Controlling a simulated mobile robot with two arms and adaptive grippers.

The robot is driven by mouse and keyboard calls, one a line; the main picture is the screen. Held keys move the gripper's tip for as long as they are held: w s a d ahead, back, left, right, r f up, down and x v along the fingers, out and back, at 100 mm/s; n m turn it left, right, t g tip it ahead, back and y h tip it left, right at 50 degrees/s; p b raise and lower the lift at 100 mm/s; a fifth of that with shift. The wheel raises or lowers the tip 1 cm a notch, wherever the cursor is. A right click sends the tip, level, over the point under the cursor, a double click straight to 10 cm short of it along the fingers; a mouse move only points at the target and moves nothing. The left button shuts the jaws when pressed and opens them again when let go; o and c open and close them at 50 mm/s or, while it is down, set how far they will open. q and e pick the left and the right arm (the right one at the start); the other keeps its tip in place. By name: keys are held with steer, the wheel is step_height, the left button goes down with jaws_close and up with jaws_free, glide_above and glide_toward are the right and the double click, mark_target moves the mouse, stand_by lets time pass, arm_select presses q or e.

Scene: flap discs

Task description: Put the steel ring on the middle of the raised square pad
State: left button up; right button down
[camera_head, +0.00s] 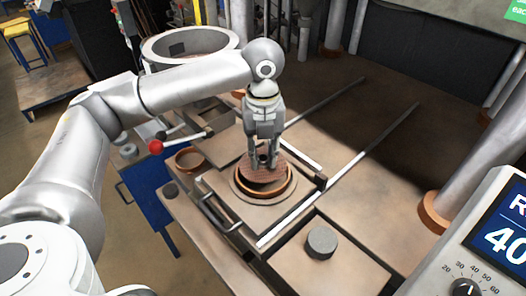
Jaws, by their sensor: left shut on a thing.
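My left gripper (264,161) points down and is shut on a brown disc (280,168) with a dark middle. The disc is over a copper-brown ring (262,194), partly hiding it; I cannot tell if they touch. The brown ring sits on a flat round base on a raised, roughly square plate (221,192) with a handle at its left. A large grey metal ring (218,40) stands at the back left, partly behind my arm. I cannot tell which ring is the steel ring. My right gripper is not in view.
A grey cylinder (321,242) stands in the front recess. A smaller brown ring (188,160) and a red-knobbed lever (156,146) are left of my gripper. Long rails (340,192) cross the table. A dial panel (486,250) stands at the front right.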

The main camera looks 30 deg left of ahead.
mark_target(263, 157)
arm_select(q)
steer(key=o, duration=0.8)
steer(key=shift+r, duration=0.1)
step_height(263, 157, up, 12)
steer(key=shift+f, duration=0.15)
